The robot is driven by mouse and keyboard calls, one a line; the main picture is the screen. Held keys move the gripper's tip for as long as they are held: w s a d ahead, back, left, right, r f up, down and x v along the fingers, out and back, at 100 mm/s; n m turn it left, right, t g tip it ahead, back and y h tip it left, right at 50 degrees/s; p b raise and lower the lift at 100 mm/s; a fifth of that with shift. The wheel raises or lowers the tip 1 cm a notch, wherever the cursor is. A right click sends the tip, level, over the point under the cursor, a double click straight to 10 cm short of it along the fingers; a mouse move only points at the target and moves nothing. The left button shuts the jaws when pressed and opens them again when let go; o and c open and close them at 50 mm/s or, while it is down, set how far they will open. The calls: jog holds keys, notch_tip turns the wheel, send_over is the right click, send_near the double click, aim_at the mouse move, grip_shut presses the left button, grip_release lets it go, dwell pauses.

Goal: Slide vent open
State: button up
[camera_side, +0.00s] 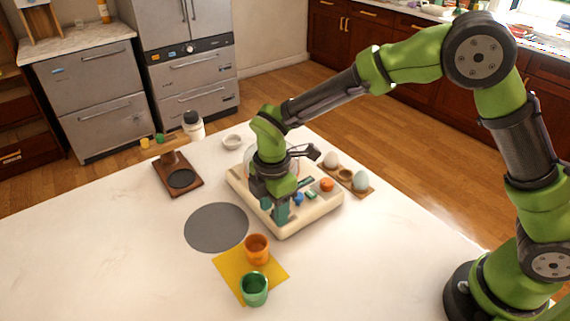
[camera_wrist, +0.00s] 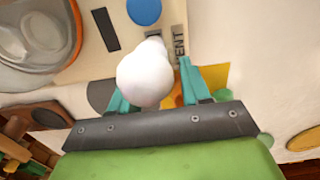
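A cream panel unit (camera_side: 237,187) stands on the white counter, and it also shows in the wrist view (camera_wrist: 98,62). The wrist view shows a VENT label (camera_wrist: 179,44) on it, beside a white rounded knob (camera_wrist: 145,76). My gripper (camera_side: 281,211) points down at the unit's near edge. In the wrist view its teal fingers (camera_wrist: 153,85) stand apart on either side of the knob. A narrow gap shows between the knob and the right finger; contact on the left is unclear. The knob hides part of the vent slot. In the side view my gripper hides the knob.
The unit carries a blue button (camera_wrist: 144,11), a dark slot (camera_wrist: 106,29) and an orange knob (camera_side: 327,184). An orange cup (camera_side: 257,249) and a green cup (camera_side: 254,289) stand on a yellow mat (camera_side: 229,266). A grey disc (camera_side: 215,227) lies left of the unit.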

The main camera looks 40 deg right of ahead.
aim_at(273, 211)
jog(key=shift+d+r, duration=0.1)
notch_tip(273, 211, up, 17)
dwell(0.6)
jog(key=s+d+r+m+t+y, duration=0.1)
jog(key=s+d+m+t, duration=0.6)
jog(key=s+d+m, duration=1)
jog(key=m+y, duration=0.1)
jog(key=m, duration=0.4)
jog(key=shift+d+r, duration=0.3)
jog(key=shift+r, duration=0.1)
